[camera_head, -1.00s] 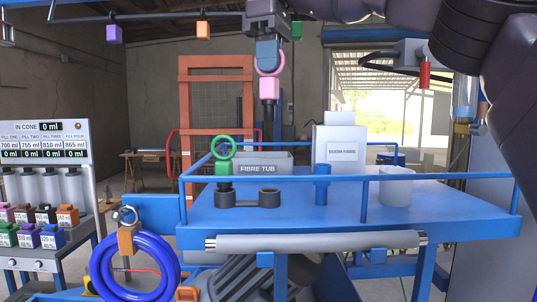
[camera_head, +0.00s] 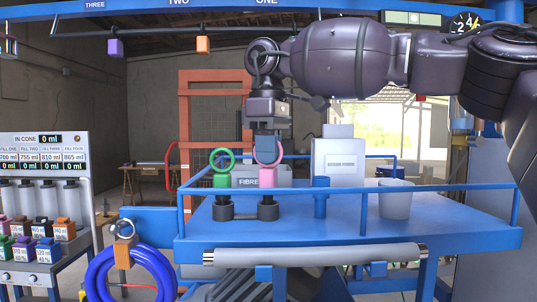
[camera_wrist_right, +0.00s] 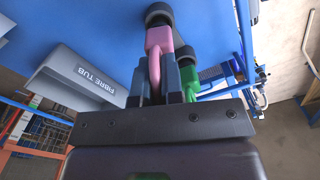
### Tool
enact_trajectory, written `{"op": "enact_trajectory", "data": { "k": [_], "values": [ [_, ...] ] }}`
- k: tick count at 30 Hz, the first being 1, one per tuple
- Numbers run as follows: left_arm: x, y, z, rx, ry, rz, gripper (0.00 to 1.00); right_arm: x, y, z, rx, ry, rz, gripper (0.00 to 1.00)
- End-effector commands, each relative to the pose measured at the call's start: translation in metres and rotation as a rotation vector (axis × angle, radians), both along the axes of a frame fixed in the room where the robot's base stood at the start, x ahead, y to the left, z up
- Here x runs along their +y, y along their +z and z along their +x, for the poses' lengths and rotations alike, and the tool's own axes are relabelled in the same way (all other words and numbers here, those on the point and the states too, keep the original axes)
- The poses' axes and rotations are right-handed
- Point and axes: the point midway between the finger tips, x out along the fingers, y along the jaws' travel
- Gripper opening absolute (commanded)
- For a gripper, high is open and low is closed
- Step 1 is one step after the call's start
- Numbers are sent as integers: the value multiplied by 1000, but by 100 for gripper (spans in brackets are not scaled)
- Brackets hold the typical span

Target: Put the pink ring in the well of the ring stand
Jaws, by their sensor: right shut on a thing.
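The pink ring (camera_head: 267,178), a loop on a pink block, hangs upright from my right gripper (camera_head: 267,150), which is shut on its loop. Its lower end meets the top of the right well of the dark ring stand (camera_head: 268,212); how deep it sits, I cannot tell. In the right wrist view the pink block (camera_wrist_right: 158,38) lies between my fingertips (camera_wrist_right: 166,78) and a dark round well (camera_wrist_right: 158,12). The green ring (camera_head: 221,180) stands upright in the stand's left well. My left gripper is not in view.
The stand is on a blue railed table (camera_head: 350,226). The fibre tub (camera_head: 248,182) is close behind it. A blue post (camera_head: 321,197), a pale cup (camera_head: 396,200) and a white box (camera_head: 340,160) stand to the right.

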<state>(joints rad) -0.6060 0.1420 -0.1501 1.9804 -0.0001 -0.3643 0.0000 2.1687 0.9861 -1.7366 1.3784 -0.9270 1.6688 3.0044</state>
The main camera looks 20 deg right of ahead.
Motion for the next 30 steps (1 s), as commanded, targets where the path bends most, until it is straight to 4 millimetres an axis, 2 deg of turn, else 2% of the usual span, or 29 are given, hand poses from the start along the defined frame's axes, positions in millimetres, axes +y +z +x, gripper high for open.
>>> {"op": "enact_trajectory", "data": {
  "k": [3, 14, 15, 19, 30],
  "values": [
    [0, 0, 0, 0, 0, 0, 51, 0, -8, 0, 0, -1, 0, 0],
    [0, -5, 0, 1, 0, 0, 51, 0, -12, 0, -1, -1, 1, 0],
    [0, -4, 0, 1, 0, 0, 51, 0, -11, 0, -1, -1, 1, 14],
    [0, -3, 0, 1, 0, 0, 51, 0, -10, 0, -1, -1, 1, 34],
    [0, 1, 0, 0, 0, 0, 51, 0, -7, 0, 0, -1, 0, 34]
  ]
}}
